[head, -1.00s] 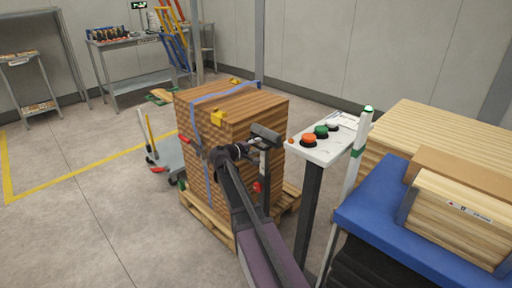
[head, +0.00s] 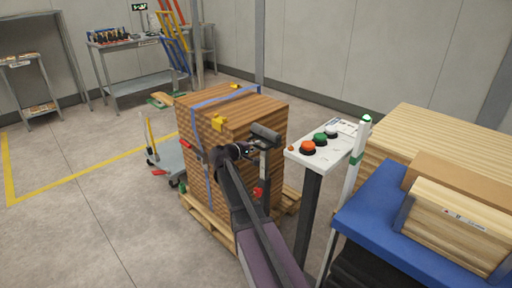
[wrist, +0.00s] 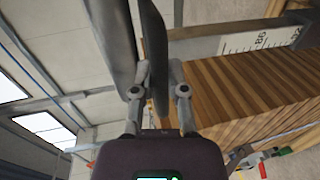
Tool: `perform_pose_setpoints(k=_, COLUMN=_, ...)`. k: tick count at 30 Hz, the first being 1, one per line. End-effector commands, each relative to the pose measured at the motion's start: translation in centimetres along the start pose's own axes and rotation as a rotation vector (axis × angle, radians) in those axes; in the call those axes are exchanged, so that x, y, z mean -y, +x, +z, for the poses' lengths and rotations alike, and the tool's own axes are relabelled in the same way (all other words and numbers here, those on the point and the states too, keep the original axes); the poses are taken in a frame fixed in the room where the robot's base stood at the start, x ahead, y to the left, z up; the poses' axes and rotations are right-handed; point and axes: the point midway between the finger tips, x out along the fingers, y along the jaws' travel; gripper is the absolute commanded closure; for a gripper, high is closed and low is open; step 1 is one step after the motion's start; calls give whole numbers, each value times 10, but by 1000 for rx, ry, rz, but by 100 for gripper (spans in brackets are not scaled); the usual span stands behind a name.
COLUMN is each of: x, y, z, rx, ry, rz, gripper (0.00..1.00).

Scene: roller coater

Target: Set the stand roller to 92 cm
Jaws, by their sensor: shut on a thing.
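The stand roller (head: 265,135) is a dark grey cylinder on a thin upright post, in front of the strapped wooden stack in the head view. A red knob (head: 258,193) sits lower on its post. My gripper (head: 240,151) is at the left of the roller's head, just below the cylinder, and is shut on the stand's upper part. The exact grip spot is hidden. In the wrist view, my gripper (wrist: 155,72) is close beside dark parts of the stand. A white scale (wrist: 260,40) with black ticks and rotated, blurred numbers shows at upper right; I cannot read the set height.
The strapped wooden stack (head: 222,135) on a pallet stands close behind. A control panel (head: 340,137) with red and green buttons stands just right of the roller. A blue table (head: 375,213) with boards is at the right. A trolley (head: 170,155) is behind left; the left floor is clear.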

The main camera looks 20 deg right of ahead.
Motion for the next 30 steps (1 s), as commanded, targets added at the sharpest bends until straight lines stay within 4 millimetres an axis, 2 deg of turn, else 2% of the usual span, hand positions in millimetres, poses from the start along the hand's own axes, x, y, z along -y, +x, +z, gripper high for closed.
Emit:
perform_pose_setpoints(k=1, x=-6, y=0, z=-2, rx=-3, ry=-3, rz=7, gripper=100)
perform_pose_setpoints(k=11, x=-6, y=0, z=-2, rx=-4, ry=-3, rz=8, gripper=100)
perform_pose_setpoints(k=12, x=-6, y=0, z=-2, rx=-4, ry=-3, rz=7, gripper=79)
perform_pose_setpoints(k=15, x=-6, y=0, z=-2, rx=-3, ry=-3, rz=7, gripper=49)
perform_pose_setpoints(k=16, x=-5, y=0, z=-2, rx=-3, ry=-3, rz=6, gripper=46)
perform_pose_setpoints(k=30, x=-2, y=0, z=-1, rx=-2, ry=-1, rz=2, gripper=46)
